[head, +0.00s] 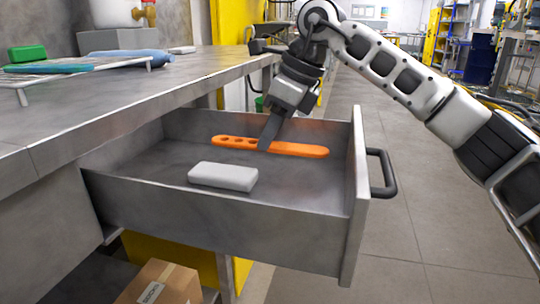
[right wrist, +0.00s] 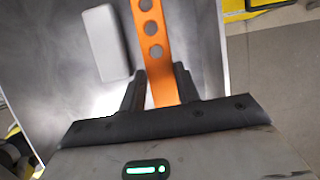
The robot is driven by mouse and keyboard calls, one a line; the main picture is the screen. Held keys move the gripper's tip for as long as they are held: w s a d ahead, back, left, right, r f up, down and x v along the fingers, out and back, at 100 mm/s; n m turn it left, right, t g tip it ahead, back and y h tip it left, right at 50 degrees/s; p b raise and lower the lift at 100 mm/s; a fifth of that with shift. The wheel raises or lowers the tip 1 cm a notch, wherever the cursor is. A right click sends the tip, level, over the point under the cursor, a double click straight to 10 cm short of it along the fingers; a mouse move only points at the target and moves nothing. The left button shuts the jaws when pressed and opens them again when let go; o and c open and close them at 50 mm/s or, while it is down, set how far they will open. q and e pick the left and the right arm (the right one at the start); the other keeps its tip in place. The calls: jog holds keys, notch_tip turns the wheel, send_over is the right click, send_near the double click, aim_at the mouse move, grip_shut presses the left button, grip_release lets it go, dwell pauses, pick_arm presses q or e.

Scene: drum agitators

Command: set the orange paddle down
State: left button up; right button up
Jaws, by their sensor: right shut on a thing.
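The orange paddle (head: 300,149) is a long flat bar with several round holes toward its left end. It is inside the open grey drawer (head: 230,215), low over or on the drawer floor; I cannot tell whether it touches. My right gripper (head: 265,146) reaches down into the drawer from above and is shut on the paddle near its middle. In the right wrist view the paddle (right wrist: 152,60) runs up from between the two dark fingers (right wrist: 158,90). My left gripper is not in view.
A pale grey block (head: 223,176) lies in the drawer in front of the paddle; it also shows in the right wrist view (right wrist: 106,42). The drawer's handle (head: 381,173) sticks out at the right. The worktop (head: 110,105) with a wire rack (head: 75,67) stands at the left.

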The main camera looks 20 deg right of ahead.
aim_at(274, 144)
notch_tip(274, 144, down, 3)
jog(key=shift+f+b, duration=0.15)
jog(key=shift+b, duration=0.35)
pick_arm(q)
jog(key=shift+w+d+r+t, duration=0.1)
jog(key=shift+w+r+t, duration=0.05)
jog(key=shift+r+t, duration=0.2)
pick_arm(e)
jog(key=o, duration=1)
jog(key=shift+f, duration=0.1)
